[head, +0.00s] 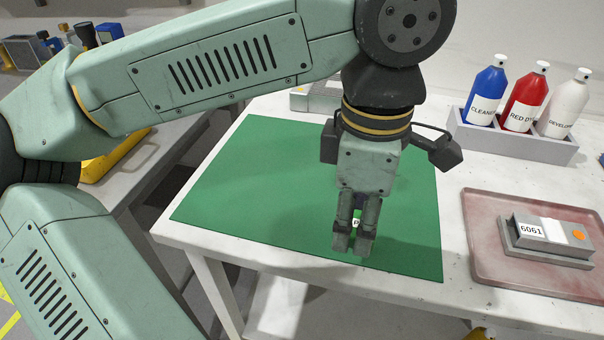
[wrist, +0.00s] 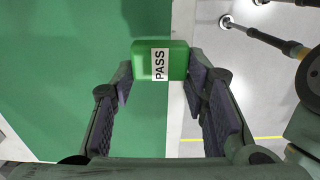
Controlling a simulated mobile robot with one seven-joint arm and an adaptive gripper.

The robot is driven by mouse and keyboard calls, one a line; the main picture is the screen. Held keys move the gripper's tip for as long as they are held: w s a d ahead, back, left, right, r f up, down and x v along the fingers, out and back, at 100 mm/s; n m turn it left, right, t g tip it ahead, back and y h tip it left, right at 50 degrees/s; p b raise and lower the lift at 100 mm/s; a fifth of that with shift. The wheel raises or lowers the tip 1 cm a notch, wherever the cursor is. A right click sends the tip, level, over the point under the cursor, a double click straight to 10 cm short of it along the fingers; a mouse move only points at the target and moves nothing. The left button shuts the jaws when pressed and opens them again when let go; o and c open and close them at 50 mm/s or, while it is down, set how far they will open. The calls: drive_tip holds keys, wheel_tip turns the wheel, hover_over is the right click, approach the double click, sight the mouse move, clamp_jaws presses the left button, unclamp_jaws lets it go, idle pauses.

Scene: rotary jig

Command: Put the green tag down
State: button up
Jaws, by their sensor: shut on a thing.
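The green tag (wrist: 146,65), a small green block with a white PASS label, sits between the two fingertips of my gripper (wrist: 159,80) in the wrist view. The gripper is shut on it. In the head view my gripper (head: 353,243) points down over the front part of the green mat (head: 240,180). Only a bit of the tag's white label (head: 357,222) shows there between the fingers. In the wrist view the tag overlaps the mat's edge. I cannot tell how high the tag is above the mat.
The white table (head: 460,298) carries the mat, which is otherwise bare. To the right, a reddish tray (head: 482,262) holds a grey block marked 6061 (head: 541,229). Behind it, a grey rack (head: 490,139) holds blue, red and white bottles. The table's front edge is close to my gripper.

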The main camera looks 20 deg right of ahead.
drive_tip(key=p, duration=0.2)
hover_over(305, 197)
drive_tip(key=s, duration=0.1)
drive_tip(key=shift+d+f, duration=0.15)
drive_tip(key=shift+f, duration=0.35)
drive_tip(key=f, duration=0.1)
drive_tip(key=w+f+p, duration=0.1)
drive_tip(key=shift+f, duration=0.85)
drive_tip(key=shift+f, duration=0.1)
drive_tip(key=shift+f, duration=0.15)
drive_tip(key=o, duration=1.1)
drive_tip(key=shift+c, duration=0.2)
